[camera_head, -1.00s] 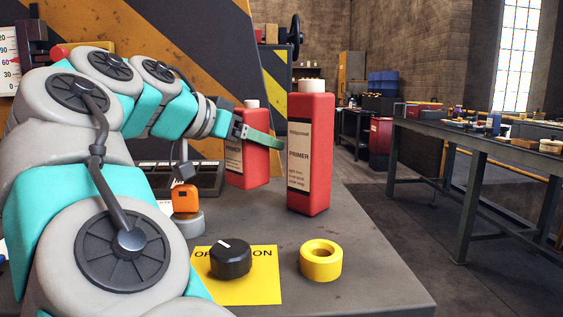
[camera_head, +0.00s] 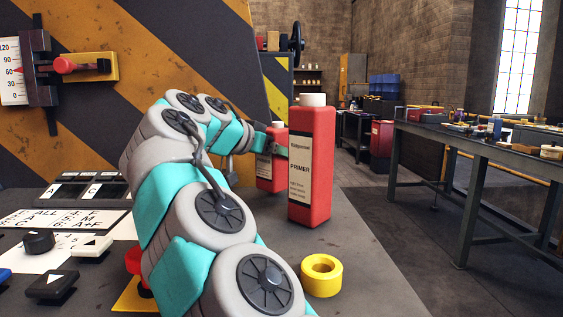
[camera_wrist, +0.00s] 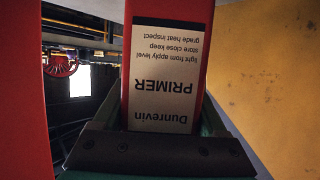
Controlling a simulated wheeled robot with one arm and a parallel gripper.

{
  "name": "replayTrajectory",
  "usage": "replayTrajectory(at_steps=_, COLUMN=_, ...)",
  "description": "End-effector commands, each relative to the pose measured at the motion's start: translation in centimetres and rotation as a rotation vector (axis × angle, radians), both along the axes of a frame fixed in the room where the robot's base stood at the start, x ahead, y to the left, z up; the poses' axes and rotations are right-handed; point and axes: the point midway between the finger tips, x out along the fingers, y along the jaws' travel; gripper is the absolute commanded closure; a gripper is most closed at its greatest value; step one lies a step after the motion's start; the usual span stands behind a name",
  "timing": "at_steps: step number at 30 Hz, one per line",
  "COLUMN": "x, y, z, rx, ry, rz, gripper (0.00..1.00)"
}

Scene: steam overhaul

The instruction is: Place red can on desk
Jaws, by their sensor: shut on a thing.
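Two red cans with white caps and PRIMER labels show in the head view. The nearer red can (camera_head: 312,165) stands upright on the grey desk (camera_head: 365,265). The other red can (camera_head: 265,170) is behind it to the left, partly hidden by my arm and the nearer can. My gripper (camera_head: 283,151) is shut on this farther can. In the wrist view the held red can (camera_wrist: 165,70) sits between the jaws, its label upside down. I cannot tell whether its base touches the desk. A red surface (camera_wrist: 22,90) is close on the left there.
A yellow ring (camera_head: 321,275) lies at the desk's front right. Switches and a lettered panel (camera_head: 65,220) are on the left, below a striped wall (camera_head: 105,110) with a red lever (camera_head: 66,66). A long workbench (camera_head: 480,150) stands across the floor to the right.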

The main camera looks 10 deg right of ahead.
Motion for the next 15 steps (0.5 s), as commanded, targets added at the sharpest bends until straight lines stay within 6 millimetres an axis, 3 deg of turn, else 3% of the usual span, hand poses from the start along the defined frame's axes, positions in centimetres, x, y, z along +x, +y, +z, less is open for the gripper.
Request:
replayTrajectory(at_steps=6, x=-0.1, y=0.0, z=-1.6, rx=-0.003, ry=-0.002, rz=-0.002, gripper=1.0)
replayTrajectory(at_steps=15, x=-0.1, y=0.1, z=-1.9, rx=-0.002, ry=-0.002, rz=0.0, gripper=1.0)
